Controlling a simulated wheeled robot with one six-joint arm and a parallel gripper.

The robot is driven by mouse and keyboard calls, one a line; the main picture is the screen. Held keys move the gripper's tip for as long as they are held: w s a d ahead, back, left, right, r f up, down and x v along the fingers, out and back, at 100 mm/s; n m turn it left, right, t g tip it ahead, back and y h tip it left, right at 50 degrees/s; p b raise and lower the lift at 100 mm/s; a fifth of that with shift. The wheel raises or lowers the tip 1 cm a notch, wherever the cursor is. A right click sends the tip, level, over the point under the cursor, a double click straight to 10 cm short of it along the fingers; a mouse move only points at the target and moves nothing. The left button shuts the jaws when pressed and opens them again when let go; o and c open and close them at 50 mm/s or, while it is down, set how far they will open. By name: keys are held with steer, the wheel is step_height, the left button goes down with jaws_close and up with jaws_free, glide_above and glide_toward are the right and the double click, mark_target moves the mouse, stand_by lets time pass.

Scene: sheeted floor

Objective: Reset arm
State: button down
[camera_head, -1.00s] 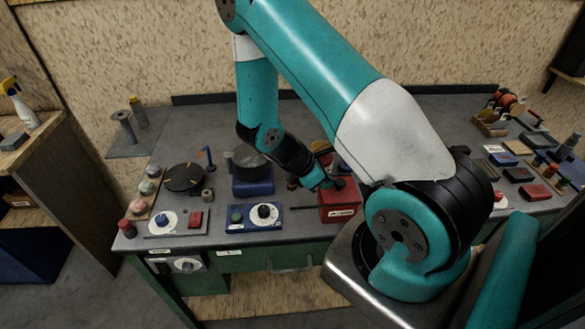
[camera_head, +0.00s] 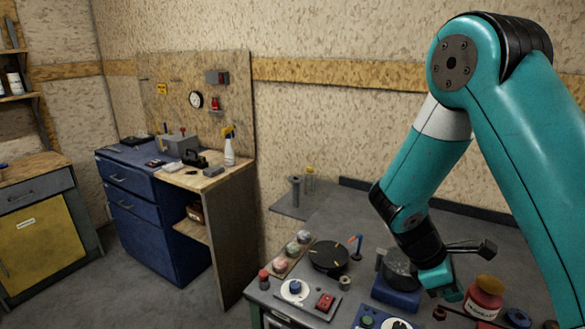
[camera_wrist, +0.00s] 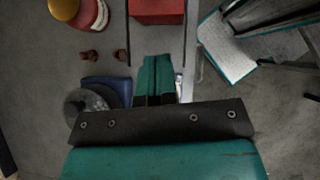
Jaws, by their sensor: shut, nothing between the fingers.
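My teal and white arm stretches over the grey workbench (camera_head: 335,215) on the right of the head view. My gripper (camera_head: 452,294) points down above the bench, beside a grey round pot on a blue base (camera_head: 396,292). A red jar (camera_head: 484,300) stands to its right. In the wrist view my gripper (camera_wrist: 155,70) has its teal fingers together with nothing between them. A red box (camera_wrist: 157,10) lies ahead of the fingertips, apart from them. The blue base (camera_wrist: 104,88) shows to the left of the fingers, partly hidden.
A wooden side table (camera_head: 200,180) holds a spray bottle (camera_head: 229,148). A blue drawer cabinet (camera_head: 140,215) stands farther left. Floor between is open.

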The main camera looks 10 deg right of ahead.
steer(key=s+a+r+m+t+y+b, duration=0.1)
steer(key=a+r+t+y, duration=0.15)
steer(key=a, duration=0.35)
steer(key=s+a+r+m+t+y+b, duration=0.1)
steer(key=a+r+m+y+b, duration=0.15)
steer(key=a, duration=0.45)
steer(key=s+a+r+y+b, duration=0.1)
steer(key=s+a+r+y, duration=0.4)
steer(key=s+a+r, duration=0.4)
steer(key=shift+s+a+m+t+y, duration=0.35)
steer(key=shift+s+a+m+y, duration=0.1)
steer(key=shift+s+a, duration=0.7)
steer(key=shift+w, duration=0.15)
